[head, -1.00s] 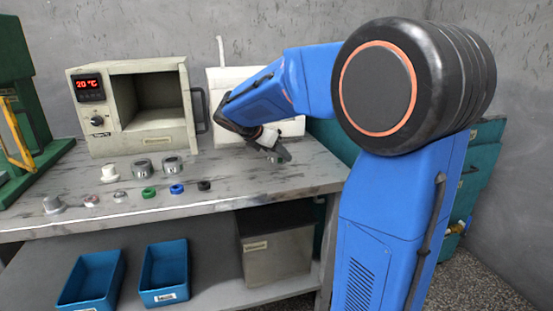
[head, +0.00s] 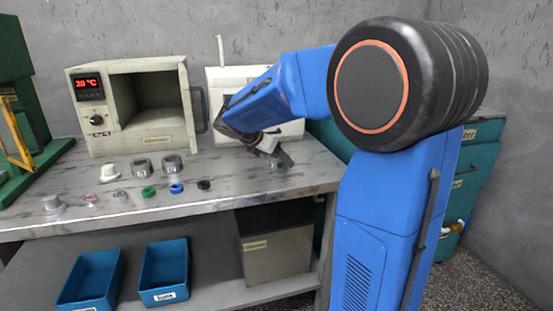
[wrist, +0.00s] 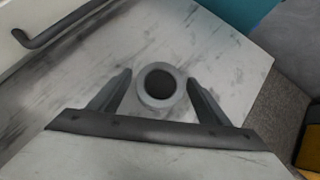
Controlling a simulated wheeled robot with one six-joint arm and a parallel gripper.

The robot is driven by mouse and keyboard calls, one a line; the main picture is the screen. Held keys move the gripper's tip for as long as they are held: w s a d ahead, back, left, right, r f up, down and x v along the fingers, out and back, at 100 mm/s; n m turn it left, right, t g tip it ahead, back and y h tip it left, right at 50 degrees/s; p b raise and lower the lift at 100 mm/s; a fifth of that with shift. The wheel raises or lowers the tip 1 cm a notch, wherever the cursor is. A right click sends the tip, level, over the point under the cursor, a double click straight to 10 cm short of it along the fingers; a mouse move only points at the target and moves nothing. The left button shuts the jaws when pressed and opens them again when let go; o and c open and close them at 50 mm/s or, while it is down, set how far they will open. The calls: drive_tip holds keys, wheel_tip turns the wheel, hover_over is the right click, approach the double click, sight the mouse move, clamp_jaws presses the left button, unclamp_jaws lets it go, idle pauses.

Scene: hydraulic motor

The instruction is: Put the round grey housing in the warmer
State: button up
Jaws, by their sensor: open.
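The round grey housing (wrist: 141,92) is a short ring with a dark round hole, lying flat on the bench top. In the wrist view it sits between the two fingers of my gripper (wrist: 160,83), which are open with a gap on each side. Whether the fingertips are level with it or above it I cannot tell. In the head view my gripper (head: 275,154) is low over the right end of the bench and mostly hides the housing. The warmer (head: 159,141) is a cream box with a red 20 °C display; its door is open and its chamber looks empty.
On the bench (head: 240,180) left of my gripper stand two metal rings (head: 141,168), a white part (head: 110,172), green, blue and black rings and several small parts. A white panel (head: 291,129) stands behind my arm. A green press (head: 22,110) is at the left.

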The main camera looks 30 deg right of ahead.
drive_tip(key=v, duration=1.2)
